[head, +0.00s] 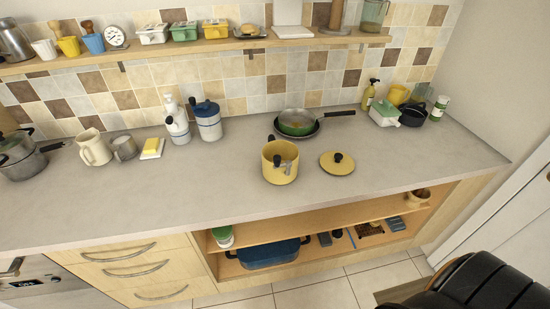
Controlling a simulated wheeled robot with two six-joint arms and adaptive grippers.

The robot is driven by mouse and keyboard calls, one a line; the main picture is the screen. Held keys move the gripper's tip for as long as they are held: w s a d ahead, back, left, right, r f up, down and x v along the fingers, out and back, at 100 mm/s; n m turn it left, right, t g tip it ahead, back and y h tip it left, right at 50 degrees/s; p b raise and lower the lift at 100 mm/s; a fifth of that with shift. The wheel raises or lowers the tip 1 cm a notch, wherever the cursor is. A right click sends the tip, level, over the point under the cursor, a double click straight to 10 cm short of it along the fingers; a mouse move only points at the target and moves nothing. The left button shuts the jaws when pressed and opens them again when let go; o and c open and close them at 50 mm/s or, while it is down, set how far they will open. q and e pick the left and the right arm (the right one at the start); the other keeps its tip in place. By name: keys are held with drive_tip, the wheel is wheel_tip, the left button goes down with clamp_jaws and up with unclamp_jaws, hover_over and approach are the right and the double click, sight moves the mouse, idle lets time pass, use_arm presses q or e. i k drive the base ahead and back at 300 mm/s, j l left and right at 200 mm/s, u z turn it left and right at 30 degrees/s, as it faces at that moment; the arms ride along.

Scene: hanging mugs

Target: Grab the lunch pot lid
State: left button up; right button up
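A round yellow lid (343,168) with a black knob lies flat on the grey counter. It is just right of a yellow pot (280,174), apart from it. The pot stands open on the counter, with a dark piece and a grey piece showing at its rim. A white canister with a blue lid (208,107) stands further left, beside a smaller white one (177,127). I cannot tell from the view alone which of these is called the lunch pot. Neither of my grippers is in view.
A green-bottomed pan (297,122) sits behind the yellow pot. Butter on a dish (152,147), a cream jug (94,147) and a grey pot (20,162) stand left. Bottles and a black pot (412,115) crowd the back right. The counter's front strip is clear; an open shelf lies below.

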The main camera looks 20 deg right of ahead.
sight(335, 163)
drive_tip(key=z, duration=1.4)
